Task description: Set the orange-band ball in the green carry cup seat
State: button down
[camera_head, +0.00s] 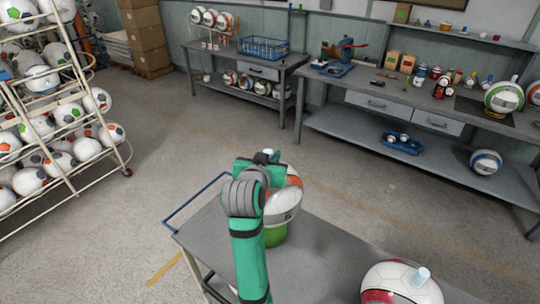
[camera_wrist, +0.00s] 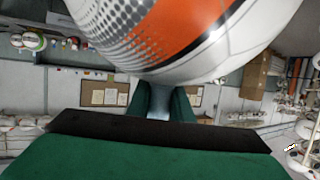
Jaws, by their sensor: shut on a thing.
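The orange-band ball (camera_head: 284,208) is white and grey with an orange patch, on the cart in the head view. It fills the top of the wrist view (camera_wrist: 200,40). My gripper (camera_head: 266,163) is at the top of the ball. In the wrist view its fingers (camera_wrist: 159,104) are shut on a small pale piece at the ball. The green carry cup (camera_head: 275,237) is directly below the ball, and its lower part shows. My arm and the ball hide most of the cup's seat. I cannot tell whether the ball touches the cup or hangs just above it.
The grey cart top (camera_head: 325,255) has a blue rail (camera_head: 195,203) at its left. A red and white ball (camera_head: 400,283) with a pale blue peg stands at the front right. A ball rack (camera_head: 125,165) is at the left; workbenches (camera_head: 330,130) stand behind. The floor between is clear.

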jog(key=shift+f, duration=0.3)
jog(key=c, duration=1.6)
grip_release()
jog(key=shift+a+f, duration=0.1)
jog(key=shift+s+r, duration=0.1)
jog(key=shift+r, duration=0.6)
jog(key=v, duration=1.1)
jog(key=shift+s, duration=0.4)
jog(key=shift+a, duration=0.1)
